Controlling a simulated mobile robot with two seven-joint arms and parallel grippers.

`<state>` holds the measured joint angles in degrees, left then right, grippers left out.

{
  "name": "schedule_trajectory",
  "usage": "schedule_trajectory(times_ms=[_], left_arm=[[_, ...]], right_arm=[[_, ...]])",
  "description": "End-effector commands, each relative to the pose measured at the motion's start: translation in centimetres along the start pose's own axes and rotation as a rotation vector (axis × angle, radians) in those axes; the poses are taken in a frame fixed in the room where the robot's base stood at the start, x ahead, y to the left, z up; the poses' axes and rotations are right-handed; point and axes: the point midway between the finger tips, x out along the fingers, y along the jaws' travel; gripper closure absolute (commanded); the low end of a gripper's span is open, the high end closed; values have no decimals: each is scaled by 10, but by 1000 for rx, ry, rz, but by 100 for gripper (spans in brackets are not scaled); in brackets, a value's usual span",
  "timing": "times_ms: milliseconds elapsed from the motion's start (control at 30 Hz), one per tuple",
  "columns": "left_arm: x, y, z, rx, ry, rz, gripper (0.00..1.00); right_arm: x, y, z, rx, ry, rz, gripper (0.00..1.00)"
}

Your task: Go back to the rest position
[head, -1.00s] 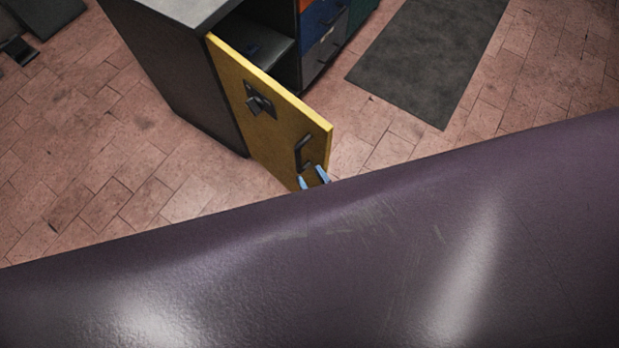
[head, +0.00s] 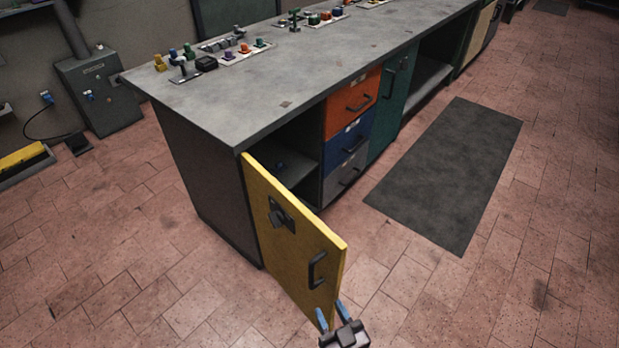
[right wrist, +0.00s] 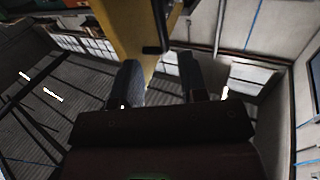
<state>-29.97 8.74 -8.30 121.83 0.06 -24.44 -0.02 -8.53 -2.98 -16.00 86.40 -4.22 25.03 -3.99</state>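My right gripper (head: 331,316) is at the bottom of the head view, just below the black handle (head: 317,269) of the yellow cabinet door (head: 275,225). Its two blue-tipped fingers are apart with nothing seen between them. In the right wrist view the two fingers (right wrist: 162,82) also stand apart, with the yellow door (right wrist: 128,35) and its dark handle (right wrist: 162,22) beyond them. I cannot tell whether a finger touches the door. The door stands wide open on the near left end of the workbench. My left gripper is not in view.
The grey workbench (head: 300,75) carries small coloured parts along its far side. Orange (head: 352,103), blue and grey drawers stand beside the open compartment. A dark mat (head: 450,175) lies on the tiled floor at right. The floor in front is clear.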

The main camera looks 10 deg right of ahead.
Motion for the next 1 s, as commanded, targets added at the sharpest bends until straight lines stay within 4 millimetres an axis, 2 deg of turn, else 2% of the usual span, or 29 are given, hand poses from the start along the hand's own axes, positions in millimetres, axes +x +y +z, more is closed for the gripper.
schedule_trajectory(times_ms=[167,300,367,467,567,733,867,1000], left_arm=[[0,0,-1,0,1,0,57],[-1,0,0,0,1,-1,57],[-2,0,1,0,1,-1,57],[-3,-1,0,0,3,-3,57],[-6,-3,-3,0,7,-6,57],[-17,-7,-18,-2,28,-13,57],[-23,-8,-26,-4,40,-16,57],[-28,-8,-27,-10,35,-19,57]], right_arm=[[0,0,3,5,-18,-1,60],[3,1,11,22,-110,-2,60],[8,6,8,31,-159,4,60],[5,28,-4,35,-251,27,60],[-13,56,-22,32,-348,62,60],[-74,110,-66,12,-509,138,60],[-115,133,-89,-15,-556,174,60],[-146,143,-91,-32,-593,191,60]])
